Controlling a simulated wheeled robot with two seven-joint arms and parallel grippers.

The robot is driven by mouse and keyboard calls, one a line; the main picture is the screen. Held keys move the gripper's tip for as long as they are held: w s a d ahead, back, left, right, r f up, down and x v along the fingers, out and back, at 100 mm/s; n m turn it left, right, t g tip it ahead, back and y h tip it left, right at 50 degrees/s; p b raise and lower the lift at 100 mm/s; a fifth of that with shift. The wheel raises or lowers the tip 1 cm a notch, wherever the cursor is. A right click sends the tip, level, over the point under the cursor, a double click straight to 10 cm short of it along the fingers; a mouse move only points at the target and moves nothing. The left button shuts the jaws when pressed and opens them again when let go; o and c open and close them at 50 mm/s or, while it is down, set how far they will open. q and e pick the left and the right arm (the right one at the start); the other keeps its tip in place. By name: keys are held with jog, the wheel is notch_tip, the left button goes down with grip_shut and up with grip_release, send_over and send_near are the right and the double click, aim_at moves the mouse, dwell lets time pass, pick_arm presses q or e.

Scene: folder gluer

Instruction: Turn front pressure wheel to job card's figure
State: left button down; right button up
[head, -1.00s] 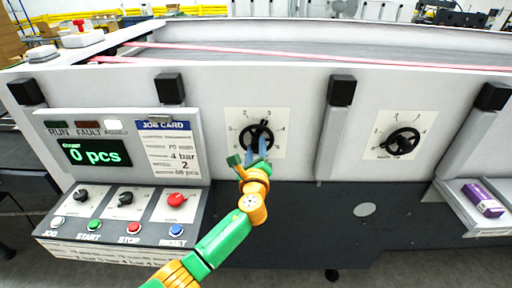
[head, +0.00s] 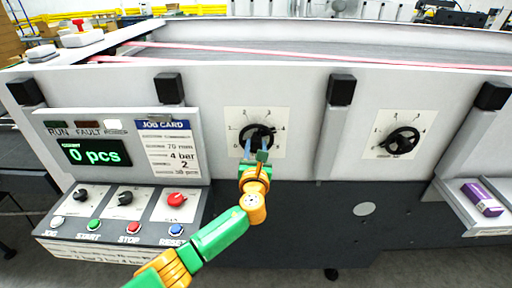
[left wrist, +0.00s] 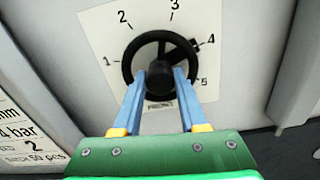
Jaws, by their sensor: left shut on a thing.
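The black handwheel that my left gripper (head: 256,148) holds sits on a white dial plate marked 1 to 5 on the machine's front wall. This held wheel (head: 264,128) also shows in the left wrist view (left wrist: 128,67), where its dark pointer is at about the 4. The two blue fingers are shut on its hub from either side. A second black wheel (head: 402,142) is on a similar plate to the right, apart from my gripper. The job card (head: 168,148) shows 4 bar and, below it, a 2; its small labels are unreadable. My right gripper is out of view.
The control panel with screen (head: 95,153), knobs and buttons stands left of my arm. Black blocks (head: 341,90) and upright ribs stick out beside the wheels. A purple box (head: 482,198) lies on a shelf at far right.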

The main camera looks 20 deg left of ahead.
pick_arm(q)
jog(key=shift+f+m, duration=0.15)
jog(key=shift+m, duration=0.25)
jog(key=shift+c, duration=2.2)
grip_release()
jog(key=v, duration=0.7)
jog(key=shift+b, duration=0.45)
